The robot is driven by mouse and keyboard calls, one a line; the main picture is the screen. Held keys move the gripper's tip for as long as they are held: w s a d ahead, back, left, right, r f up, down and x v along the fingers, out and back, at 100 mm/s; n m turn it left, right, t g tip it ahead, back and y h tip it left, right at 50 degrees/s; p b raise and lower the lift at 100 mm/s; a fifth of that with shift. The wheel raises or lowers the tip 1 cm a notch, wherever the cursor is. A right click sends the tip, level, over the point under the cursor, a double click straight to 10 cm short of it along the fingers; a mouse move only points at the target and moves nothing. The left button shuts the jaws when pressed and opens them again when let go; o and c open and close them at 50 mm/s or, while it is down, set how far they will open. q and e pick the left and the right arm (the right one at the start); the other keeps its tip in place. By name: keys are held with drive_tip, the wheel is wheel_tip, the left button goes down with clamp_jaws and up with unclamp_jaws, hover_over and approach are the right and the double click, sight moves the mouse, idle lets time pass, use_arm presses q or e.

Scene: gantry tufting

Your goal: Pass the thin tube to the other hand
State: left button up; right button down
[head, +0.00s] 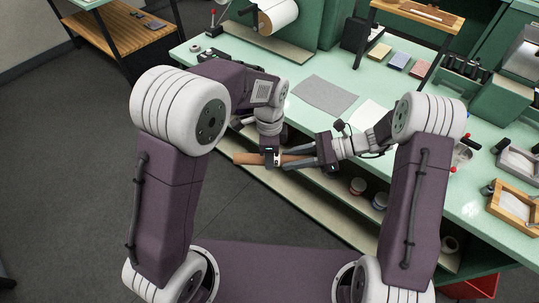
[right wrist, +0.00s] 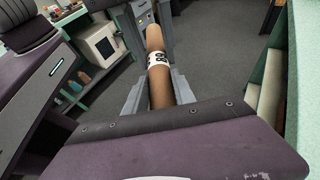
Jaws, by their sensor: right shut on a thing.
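The thin tube (head: 246,158) is a brown cylinder, held roughly level above the floor in front of the bench. In the right wrist view the tube (right wrist: 160,92) runs away from me between my right fingers, with a white band bearing dark marks around it. My right gripper (head: 293,158) is shut on the tube's right part; its fingers also show in the right wrist view (right wrist: 160,98). My left gripper (head: 271,157) comes down from above at the tube's middle, and the tube's left end sticks out past it. Whether its fingers press on the tube is hidden.
The green bench (head: 320,75) runs behind the grippers, with a lower shelf (head: 325,190) beneath. The floor (head: 70,190) at left is clear.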

use_arm(q)
clamp_jaws()
use_arm(e)
drive_tip(key=c, duration=0.9)
unclamp_jaws()
drive_tip(key=shift+c, duration=0.2)
